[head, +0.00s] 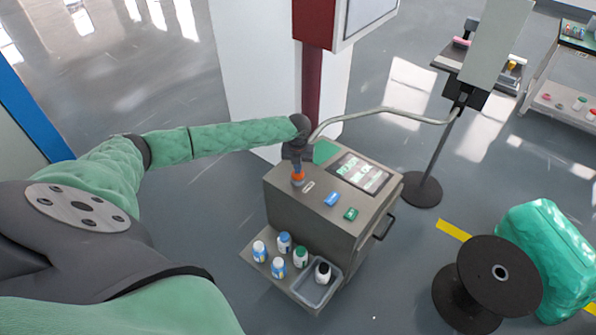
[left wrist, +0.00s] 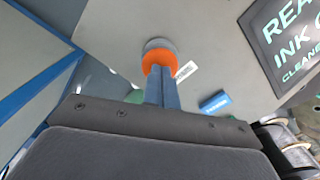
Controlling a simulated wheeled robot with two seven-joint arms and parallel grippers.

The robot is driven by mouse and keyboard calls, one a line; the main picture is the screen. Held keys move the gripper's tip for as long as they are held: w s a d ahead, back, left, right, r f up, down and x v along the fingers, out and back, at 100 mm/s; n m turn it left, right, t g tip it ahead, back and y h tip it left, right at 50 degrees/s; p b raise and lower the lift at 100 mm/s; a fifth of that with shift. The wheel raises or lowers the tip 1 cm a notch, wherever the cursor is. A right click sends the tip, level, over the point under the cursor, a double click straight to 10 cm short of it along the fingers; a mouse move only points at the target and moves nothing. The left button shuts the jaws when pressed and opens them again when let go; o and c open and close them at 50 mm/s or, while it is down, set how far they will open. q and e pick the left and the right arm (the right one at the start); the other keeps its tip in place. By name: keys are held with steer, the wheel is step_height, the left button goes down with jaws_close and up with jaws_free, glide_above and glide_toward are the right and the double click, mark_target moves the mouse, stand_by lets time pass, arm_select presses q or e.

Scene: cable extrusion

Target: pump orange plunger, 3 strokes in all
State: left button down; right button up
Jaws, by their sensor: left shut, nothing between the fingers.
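The orange plunger (head: 297,179) stands on the top of the grey machine (head: 310,210), near its left back part. My left gripper (head: 297,164) points down right over the plunger, with its fingers shut and nothing between them. In the left wrist view the closed fingertips (left wrist: 162,88) line up with the orange plunger (left wrist: 158,60), which has a grey round part beyond it. I cannot tell whether the fingertips touch it. My right gripper is not in view.
A blue button (head: 331,199), a green button (head: 350,214) and a screen (head: 362,174) are on the machine top. Small bottles (head: 284,242) and a clear tray (head: 312,290) sit on its lower shelf. A bent pipe (head: 385,112) runs behind. A black spool (head: 490,275) stands at right.

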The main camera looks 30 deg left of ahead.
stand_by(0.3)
arm_select(q)
steer(key=shift+r+p, duration=1.45)
steer(key=shift+r, duration=0.2)
steer(key=shift+r, duration=0.15)
steer(key=shift+r+p, duration=0.45)
steer(key=shift+r, duration=0.05)
step_height(320, 180, up, 5)
steer(key=p, duration=0.3)
steer(key=shift+f, duration=0.1)
steer(key=shift+d+f, duration=0.1)
